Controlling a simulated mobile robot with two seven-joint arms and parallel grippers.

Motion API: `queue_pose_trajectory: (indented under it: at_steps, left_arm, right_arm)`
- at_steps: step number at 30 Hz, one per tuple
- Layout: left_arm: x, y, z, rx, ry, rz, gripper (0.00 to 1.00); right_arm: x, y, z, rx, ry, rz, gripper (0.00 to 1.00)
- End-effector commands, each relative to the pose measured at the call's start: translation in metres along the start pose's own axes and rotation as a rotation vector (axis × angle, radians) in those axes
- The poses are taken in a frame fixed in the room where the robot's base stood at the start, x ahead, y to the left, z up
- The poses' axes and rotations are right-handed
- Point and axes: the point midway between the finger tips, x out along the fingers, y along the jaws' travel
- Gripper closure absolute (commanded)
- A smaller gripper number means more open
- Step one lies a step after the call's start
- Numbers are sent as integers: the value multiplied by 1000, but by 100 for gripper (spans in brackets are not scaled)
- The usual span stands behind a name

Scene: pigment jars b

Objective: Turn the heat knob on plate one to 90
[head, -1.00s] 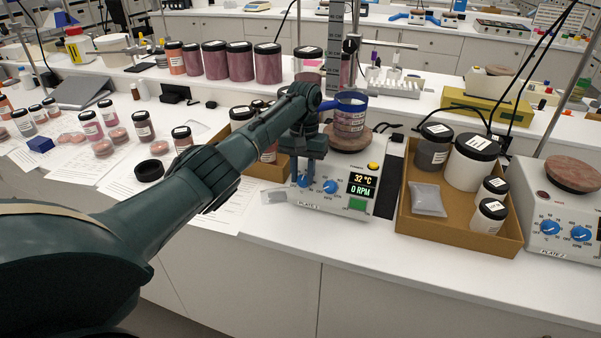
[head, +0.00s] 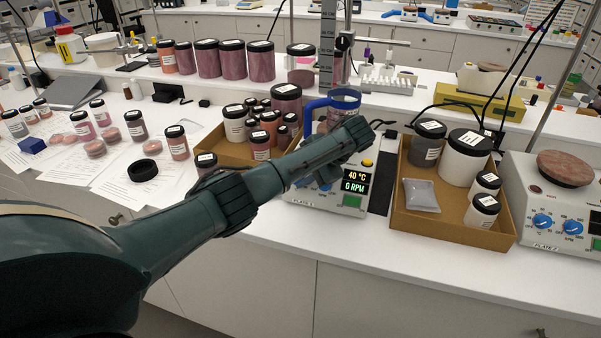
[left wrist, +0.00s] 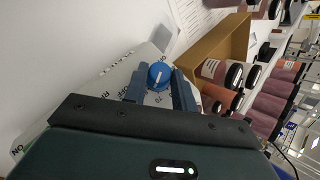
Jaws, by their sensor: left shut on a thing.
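Plate one (head: 326,207) stands at the counter's front edge in the head view, its display (head: 355,182) reading 40 °C and 0 RPM. In the left wrist view, my left gripper (left wrist: 159,80) is shut on a blue knob with a white pointer line (left wrist: 159,74), one finger on each side. The temperature reading has risen, so this is the heat knob. My right gripper is not in view.
Plate two (head: 540,205) is at the far right. Papers and a black lid (head: 142,170) lie left.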

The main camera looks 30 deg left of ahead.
Motion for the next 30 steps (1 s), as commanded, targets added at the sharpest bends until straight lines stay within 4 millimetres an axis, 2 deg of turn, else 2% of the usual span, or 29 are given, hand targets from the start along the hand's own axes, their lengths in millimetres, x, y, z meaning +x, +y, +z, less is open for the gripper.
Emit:
queue_pose_trajectory:
  at_steps: [18, 30]
  left_arm:
    - [2, 9, 1, 349, 5, -476, 96]
    - [5, 14, 4, 540, 4, -734, 96]
  right_arm:
    - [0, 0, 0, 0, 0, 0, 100]
    - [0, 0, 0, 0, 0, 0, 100]
